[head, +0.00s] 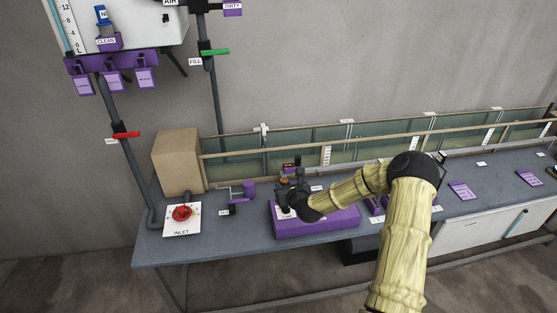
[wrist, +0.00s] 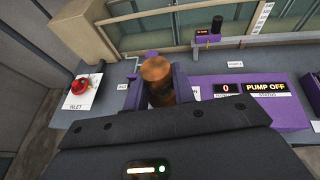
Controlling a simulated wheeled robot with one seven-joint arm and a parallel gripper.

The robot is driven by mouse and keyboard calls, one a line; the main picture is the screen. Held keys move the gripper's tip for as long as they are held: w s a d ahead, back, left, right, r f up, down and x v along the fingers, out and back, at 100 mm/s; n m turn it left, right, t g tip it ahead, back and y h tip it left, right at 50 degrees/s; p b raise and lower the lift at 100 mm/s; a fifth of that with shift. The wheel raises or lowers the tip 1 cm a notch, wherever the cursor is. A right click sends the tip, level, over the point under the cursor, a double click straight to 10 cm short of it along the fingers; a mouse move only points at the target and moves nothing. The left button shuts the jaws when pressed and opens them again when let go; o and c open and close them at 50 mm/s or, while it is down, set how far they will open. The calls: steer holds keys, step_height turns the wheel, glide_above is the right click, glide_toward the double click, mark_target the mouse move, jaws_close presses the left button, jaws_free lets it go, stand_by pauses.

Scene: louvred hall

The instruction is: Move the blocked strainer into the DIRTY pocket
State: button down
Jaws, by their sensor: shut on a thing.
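My gripper (head: 287,188) is above the bench, near the purple console. In the wrist view its fingers (wrist: 158,84) are shut on a brown-orange cylinder, which looks like the blocked strainer (wrist: 156,70). Its round top faces the camera and its lower part is hidden by the gripper body. In the head view only a small orange bit of the strainer (head: 284,180) shows. The DIRTY pocket (head: 232,9) is purple, at the top edge of the head view, partly cut off. The CLEAN pocket (head: 107,42) is on the white panel at upper left with a blue-topped item in it.
The purple console (head: 320,224) reads 0 and PUMP OFF in the wrist view. A red INLET valve (head: 182,213) and a purple fitting (head: 248,190) stand to the left. A glass-sided flume (head: 400,147) runs behind. Pipes with red (head: 126,134) and green (head: 215,52) handles rise at left.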

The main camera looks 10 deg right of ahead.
steer(key=s+a+f+h+b, duration=0.1)
steer(key=s+a+f+b, duration=0.1)
steer(key=s+f, duration=0.5)
steer(key=s+a+f+m+b, duration=0.1)
steer(key=s+f+b, duration=0.3)
steer(key=s+f, duration=0.3)
steer(key=shift+s+a+f+m+h, duration=0.3)
steer(key=shift+s+a+f+h, duration=0.1)
steer(key=shift+s, duration=0.75)
steer(key=shift+d, duration=0.1)
